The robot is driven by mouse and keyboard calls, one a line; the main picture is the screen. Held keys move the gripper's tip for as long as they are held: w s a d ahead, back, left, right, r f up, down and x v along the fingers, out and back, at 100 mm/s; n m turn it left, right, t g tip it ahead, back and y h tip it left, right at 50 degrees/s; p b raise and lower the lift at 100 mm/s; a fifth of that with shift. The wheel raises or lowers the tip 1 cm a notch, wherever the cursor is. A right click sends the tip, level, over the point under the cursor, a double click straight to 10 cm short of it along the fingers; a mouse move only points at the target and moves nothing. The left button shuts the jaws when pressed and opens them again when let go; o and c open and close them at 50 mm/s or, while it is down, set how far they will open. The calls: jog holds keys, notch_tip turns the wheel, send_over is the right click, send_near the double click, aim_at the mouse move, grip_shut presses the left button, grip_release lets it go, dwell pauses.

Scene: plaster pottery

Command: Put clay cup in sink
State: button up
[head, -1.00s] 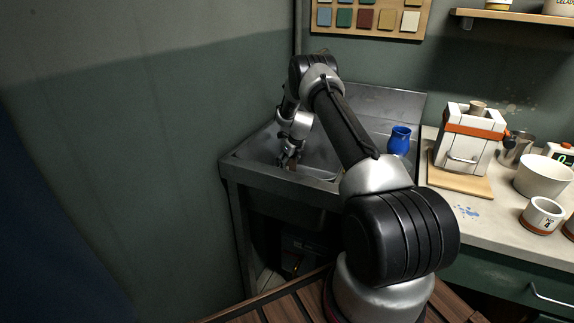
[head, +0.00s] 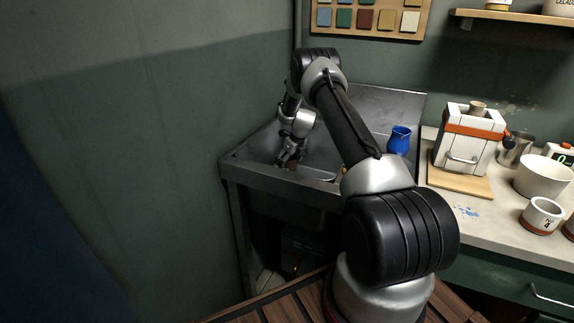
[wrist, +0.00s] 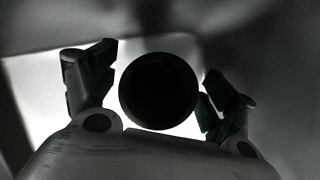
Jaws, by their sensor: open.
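The metal sink (head: 240,160) stands in the corner against the green wall. My gripper (head: 288,160) reaches down into its left part. In the wrist view my gripper (wrist: 155,95) is open, with one finger on each side of a dark round thing (wrist: 158,90), probably the clay cup seen end-on. A gap shows between the left finger and the round thing; the right finger is close to its edge, and I cannot tell whether they touch. In the head view my arm and gripper hide this thing.
A blue vase (head: 399,140) stands at the sink's right side. On the counter (head: 470,212) to the right are a small white kiln (head: 465,146) on a wooden board, a metal pitcher (head: 514,149), a white bowl (head: 543,176) and a white cup (head: 541,214).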

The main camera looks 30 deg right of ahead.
jog(key=shift+v, duration=2.4)
jog(key=shift+s, duration=0.1)
